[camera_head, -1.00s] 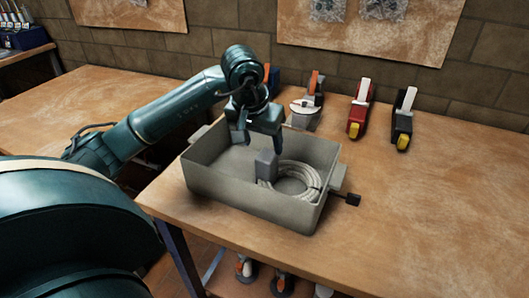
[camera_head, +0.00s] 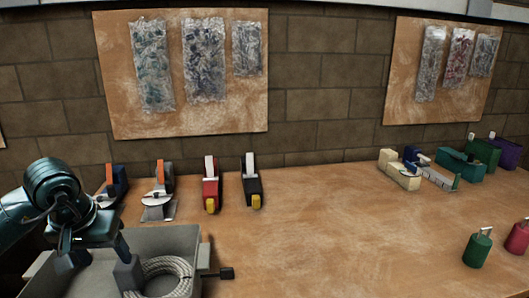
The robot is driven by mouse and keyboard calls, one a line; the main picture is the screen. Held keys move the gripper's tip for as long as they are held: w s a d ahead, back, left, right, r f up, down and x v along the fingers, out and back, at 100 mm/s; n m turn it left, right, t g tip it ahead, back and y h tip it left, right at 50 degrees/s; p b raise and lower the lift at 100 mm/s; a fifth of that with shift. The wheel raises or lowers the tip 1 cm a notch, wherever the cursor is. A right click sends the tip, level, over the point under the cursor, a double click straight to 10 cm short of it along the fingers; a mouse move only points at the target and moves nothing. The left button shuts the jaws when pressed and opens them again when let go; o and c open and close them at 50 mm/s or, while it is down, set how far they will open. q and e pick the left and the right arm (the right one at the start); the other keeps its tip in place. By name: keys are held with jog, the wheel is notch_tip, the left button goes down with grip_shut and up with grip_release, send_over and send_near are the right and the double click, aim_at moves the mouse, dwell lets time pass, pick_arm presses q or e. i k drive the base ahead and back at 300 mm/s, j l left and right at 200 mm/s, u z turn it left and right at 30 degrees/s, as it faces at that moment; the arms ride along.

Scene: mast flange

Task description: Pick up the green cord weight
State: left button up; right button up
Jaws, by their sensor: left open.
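A green cord weight (camera_head: 478,249), a short cylinder with a pale metal top piece, stands upright on the workbench at the right. A similar red weight (camera_head: 518,238) stands just right of it, apart from it. My left gripper (camera_head: 93,254) is at the lower left, pointing down over the grey bin, with its jaws open. It is far to the left of the green weight. I cannot see my right gripper.
The grey bin (camera_head: 165,240) holds a coiled pale cord (camera_head: 168,278) and a grey block (camera_head: 128,276). Tape dispensers (camera_head: 211,186) line the back left. Several tools and coloured blocks (camera_head: 459,164) stand at the back right. The bench's middle is clear.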

aim_at(477, 249)
jog(key=k, duration=0.9)
